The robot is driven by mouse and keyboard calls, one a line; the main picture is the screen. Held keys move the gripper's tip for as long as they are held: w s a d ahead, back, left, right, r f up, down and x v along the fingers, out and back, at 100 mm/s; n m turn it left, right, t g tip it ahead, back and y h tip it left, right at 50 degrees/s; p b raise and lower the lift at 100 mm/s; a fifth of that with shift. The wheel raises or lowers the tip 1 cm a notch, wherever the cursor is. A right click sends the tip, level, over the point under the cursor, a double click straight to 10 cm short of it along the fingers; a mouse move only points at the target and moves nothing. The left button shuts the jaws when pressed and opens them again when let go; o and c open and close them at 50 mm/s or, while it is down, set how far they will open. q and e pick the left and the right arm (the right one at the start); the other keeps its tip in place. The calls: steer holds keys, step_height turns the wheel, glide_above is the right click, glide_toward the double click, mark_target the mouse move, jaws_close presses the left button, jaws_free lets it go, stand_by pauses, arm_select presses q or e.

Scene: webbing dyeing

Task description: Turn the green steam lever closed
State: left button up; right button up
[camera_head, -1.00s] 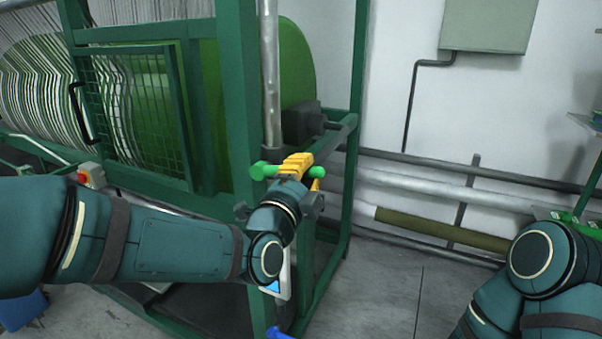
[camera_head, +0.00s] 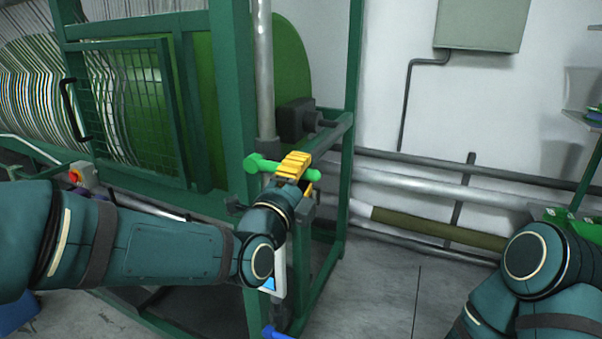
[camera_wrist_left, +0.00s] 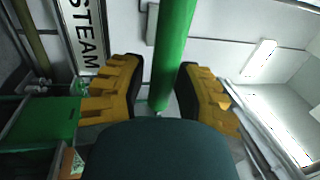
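The green steam lever (camera_head: 264,164) is a bar with a rounded left end, on the upright pipe beside the machine's green frame. The yellow fingers of my left gripper (camera_head: 294,170) straddle it near its right part. In the left wrist view, the lever (camera_wrist_left: 174,50) runs between the two yellow fingers with black pads (camera_wrist_left: 161,90). It lies close to the right pad, and a narrow gap shows at the left pad. A "STEAM" sign (camera_wrist_left: 85,35) is at upper left there. My right gripper is out of view; only part of that arm shows at lower right.
The green machine frame (camera_head: 236,100) and mesh guard (camera_head: 130,110) stand left of the lever. A blue handle (camera_head: 272,332) is below my left arm. Pipes (camera_head: 440,185) run along the wall at right. The floor at right centre is clear.

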arm_select(q)
steer(key=shift+o, duration=0.8)
step_height(320, 180, up, 10)
steer(key=shift+r, duration=0.1)
